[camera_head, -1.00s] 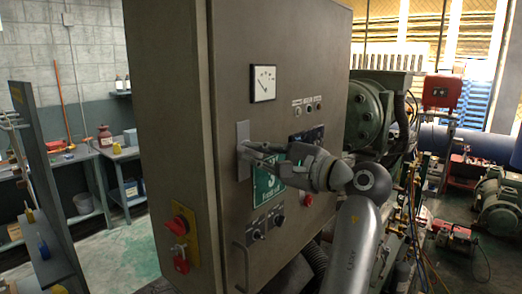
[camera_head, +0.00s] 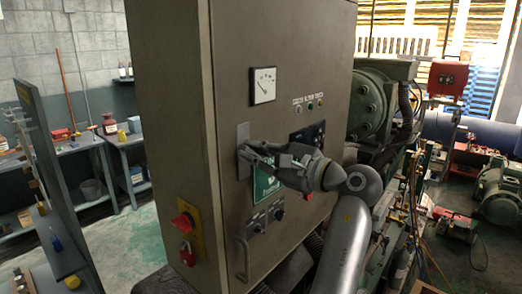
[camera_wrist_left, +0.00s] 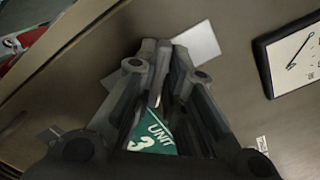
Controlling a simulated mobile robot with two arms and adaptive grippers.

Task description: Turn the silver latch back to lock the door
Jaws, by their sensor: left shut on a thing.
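The grey cabinet door (camera_head: 285,45) fills the middle of the head view and looks flush with its frame. The silver latch's pale plate (camera_head: 243,133) is on the door's left side, and it also shows in the wrist view (camera_wrist_left: 200,45). My left gripper (camera_head: 247,153) reaches it from the right, its fingers closed together at the plate. In the wrist view the fingertips (camera_wrist_left: 157,48) meet beside the plate. The latch handle is mostly hidden between the fingers, so its angle is unclear. My right gripper is not in view.
A dial gauge (camera_head: 263,85) is above the latch. A green sign (camera_head: 266,180) is partly behind the gripper. A red rotary switch (camera_head: 185,222) is on the cabinet's side, and a bar handle (camera_head: 242,260) is low on the door. Machinery (camera_head: 372,105) stands to the right.

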